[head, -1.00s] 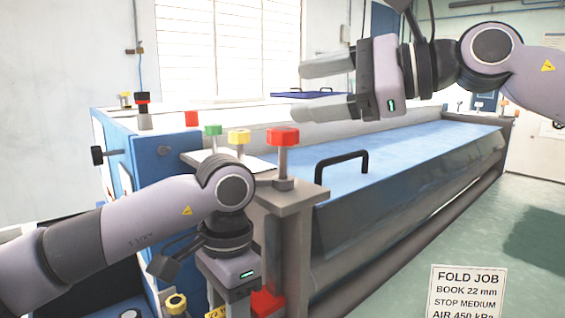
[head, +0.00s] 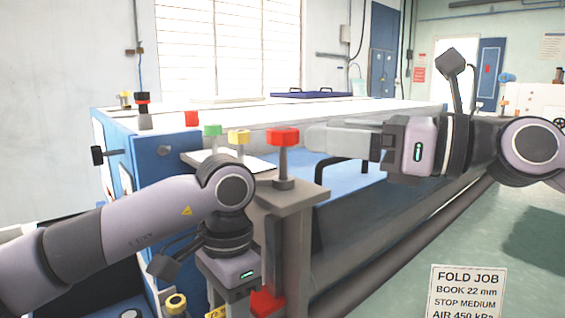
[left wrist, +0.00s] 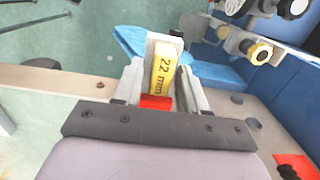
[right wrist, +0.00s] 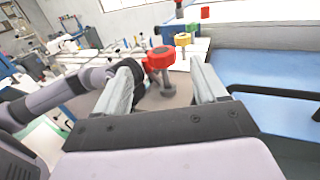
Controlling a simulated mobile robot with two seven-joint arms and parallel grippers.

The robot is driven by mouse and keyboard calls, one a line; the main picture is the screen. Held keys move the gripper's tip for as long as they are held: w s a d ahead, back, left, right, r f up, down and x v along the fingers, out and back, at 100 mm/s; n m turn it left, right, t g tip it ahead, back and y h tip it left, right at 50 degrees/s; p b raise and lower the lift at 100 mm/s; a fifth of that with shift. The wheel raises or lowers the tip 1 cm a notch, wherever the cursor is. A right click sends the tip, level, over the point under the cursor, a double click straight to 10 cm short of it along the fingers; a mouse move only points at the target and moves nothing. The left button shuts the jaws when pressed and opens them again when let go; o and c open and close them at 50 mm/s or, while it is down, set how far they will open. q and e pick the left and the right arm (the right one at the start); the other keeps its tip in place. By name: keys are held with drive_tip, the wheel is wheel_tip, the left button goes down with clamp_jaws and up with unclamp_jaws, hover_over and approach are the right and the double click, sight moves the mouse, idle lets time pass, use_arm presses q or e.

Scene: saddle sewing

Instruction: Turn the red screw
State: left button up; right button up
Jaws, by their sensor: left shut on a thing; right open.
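The red screw (head: 283,137) has a wide red head on a grey stem and stands upright on a grey bracket (head: 290,199). My right gripper (head: 314,141) is open, its fingers level with the red head and just right of it. In the right wrist view the red screw (right wrist: 160,58) shows ahead, between the open fingers (right wrist: 163,78); I cannot tell if they touch it. My left gripper (left wrist: 166,75) is shut on a yellow block marked 22 mm (left wrist: 162,72), low beside the bracket. A red piece (left wrist: 155,102) shows between its finger bases.
Green (head: 212,131) and yellow (head: 238,137) knobs stand left of the red screw, with a smaller red knob (head: 192,118) behind. A blue machine bed (head: 350,185) with a black handle (head: 318,185) lies behind my right gripper.

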sight(297, 132)
drive_tip(key=x, duration=0.8)
drive_tip(key=c, duration=1)
